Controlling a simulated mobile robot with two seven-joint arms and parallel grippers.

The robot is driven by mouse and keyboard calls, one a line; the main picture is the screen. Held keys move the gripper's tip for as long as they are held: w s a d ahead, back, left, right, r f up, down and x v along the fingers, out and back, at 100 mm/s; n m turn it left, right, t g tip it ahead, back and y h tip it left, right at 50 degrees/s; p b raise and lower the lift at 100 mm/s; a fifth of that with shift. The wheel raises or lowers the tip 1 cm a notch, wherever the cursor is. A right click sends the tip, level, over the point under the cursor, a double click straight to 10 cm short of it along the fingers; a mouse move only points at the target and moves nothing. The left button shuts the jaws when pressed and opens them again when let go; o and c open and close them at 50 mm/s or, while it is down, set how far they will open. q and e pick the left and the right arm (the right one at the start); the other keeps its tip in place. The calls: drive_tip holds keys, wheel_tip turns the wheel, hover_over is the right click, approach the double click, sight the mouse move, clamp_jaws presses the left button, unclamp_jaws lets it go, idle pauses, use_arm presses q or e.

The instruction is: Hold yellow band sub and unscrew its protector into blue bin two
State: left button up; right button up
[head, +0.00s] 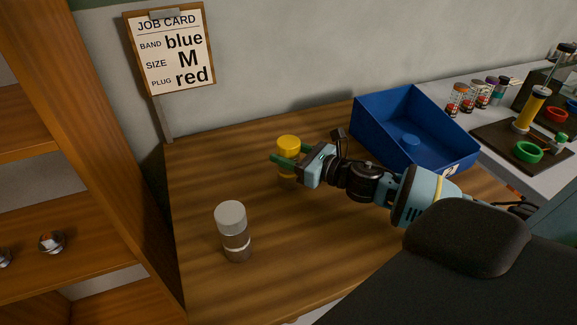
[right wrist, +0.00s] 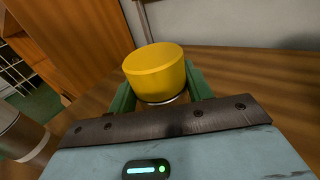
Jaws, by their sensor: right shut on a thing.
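A sub with a yellow top (head: 288,143) stands upright on the wooden table near its back. My right gripper (head: 284,165) reaches it from the right, its green fingers shut around it just below the yellow top. In the right wrist view the yellow top (right wrist: 155,72) sits between the green fingers (right wrist: 160,96), with a thin pale metal edge under it. The fingers hide much of the sub's lower body. A blue bin (head: 467,163) with a white label, apparently reading 2, stands at the table's back right; a round blue shape shows inside. My left gripper is not in view.
A grey-capped cylinder (head: 232,218) stands upright at the table's front left. A job card (head: 170,50) stands at the back left. Wooden shelves (head: 60,245) border the left. A side bench holds several small jars (head: 457,98) and a dark tray (head: 500,141).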

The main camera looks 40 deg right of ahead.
sight(288, 141)
drive_tip(key=c, duration=0.4)
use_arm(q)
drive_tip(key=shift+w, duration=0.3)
use_arm(e)
drive_tip(key=shift+r, duration=0.1)
drive_tip(key=shift+c, duration=0.2)
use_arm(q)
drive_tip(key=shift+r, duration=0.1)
use_arm(e)
drive_tip(key=shift+r, duration=0.6)
wheel_tip(288, 141, up, 3)
drive_tip(key=shift+f, duration=0.1)
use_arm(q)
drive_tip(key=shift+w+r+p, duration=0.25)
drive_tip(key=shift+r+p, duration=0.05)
use_arm(e)
drive_tip(key=s+a, duration=0.3)
drive_tip(key=s, duration=0.4)
drive_tip(key=s+a+r, duration=0.1)
drive_tip(key=s+a, duration=0.2)
drive_tip(key=s, duration=0.4)
drive_tip(key=shift+s+a, duration=0.25)
drive_tip(key=shift+a, duration=0.1)
